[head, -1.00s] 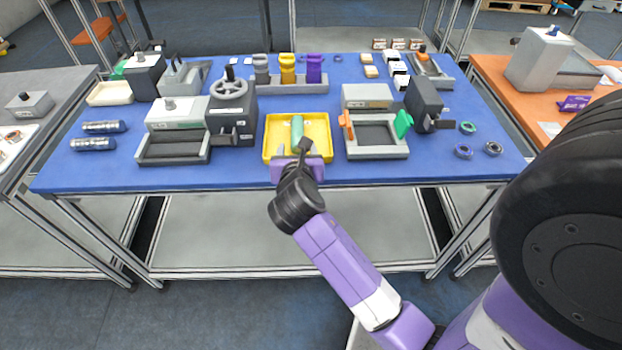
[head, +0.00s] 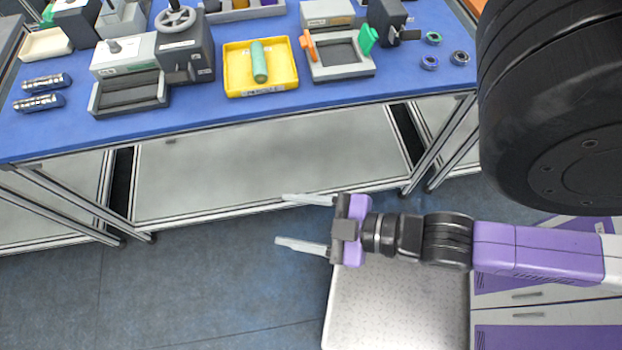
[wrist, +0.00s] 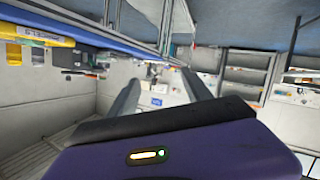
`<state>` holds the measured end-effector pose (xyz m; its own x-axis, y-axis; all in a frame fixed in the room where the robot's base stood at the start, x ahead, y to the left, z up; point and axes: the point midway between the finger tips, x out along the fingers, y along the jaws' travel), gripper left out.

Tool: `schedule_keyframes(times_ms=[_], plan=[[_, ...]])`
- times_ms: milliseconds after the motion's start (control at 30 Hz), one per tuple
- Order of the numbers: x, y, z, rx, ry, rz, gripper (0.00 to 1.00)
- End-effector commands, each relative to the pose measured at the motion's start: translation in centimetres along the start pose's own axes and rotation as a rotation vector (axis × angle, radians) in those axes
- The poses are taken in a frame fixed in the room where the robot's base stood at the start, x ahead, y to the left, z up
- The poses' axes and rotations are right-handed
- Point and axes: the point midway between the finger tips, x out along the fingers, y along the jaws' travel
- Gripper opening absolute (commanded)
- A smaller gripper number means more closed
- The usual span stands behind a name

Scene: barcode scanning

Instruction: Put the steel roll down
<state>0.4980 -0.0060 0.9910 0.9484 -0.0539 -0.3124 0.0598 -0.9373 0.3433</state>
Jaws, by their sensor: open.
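A green roll (head: 259,61) lies lengthwise in a yellow tray (head: 233,72) near the front edge of the blue table. Two silver, steel-looking rolls (head: 47,82) (head: 38,102) lie side by side on the table's left, in dark blue holders. I cannot tell which of these the task calls the steel roll. My gripper (head: 281,219) is open and empty, with its fingers spread. It is off the table, in front of and below the front edge, apart from the tray and all rolls. In the wrist view its fingers (wrist: 155,92) hold nothing.
Grey machines (head: 165,60) stand left of the tray. A grey fixture with orange and green clips (head: 340,55) stands to its right. Blue and green rings (head: 430,61) lie farther right. The table's front rail (head: 240,122) lies between my gripper and the tray.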

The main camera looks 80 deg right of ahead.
Motion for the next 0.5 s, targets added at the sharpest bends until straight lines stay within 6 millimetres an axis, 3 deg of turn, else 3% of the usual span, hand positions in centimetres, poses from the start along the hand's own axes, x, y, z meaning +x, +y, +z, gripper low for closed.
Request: schedule_keyframes(times_ms=[100, 200, 500], plan=[[-2.6, 0.1, -1.2, 0.211, 0.033, -0.031, 0.58], [-3.6, 0.3, -1.9, 0.314, 0.051, -0.042, 0.58], [-3.9, 0.4, -2.1, 0.356, 0.057, -0.045, 0.58]])
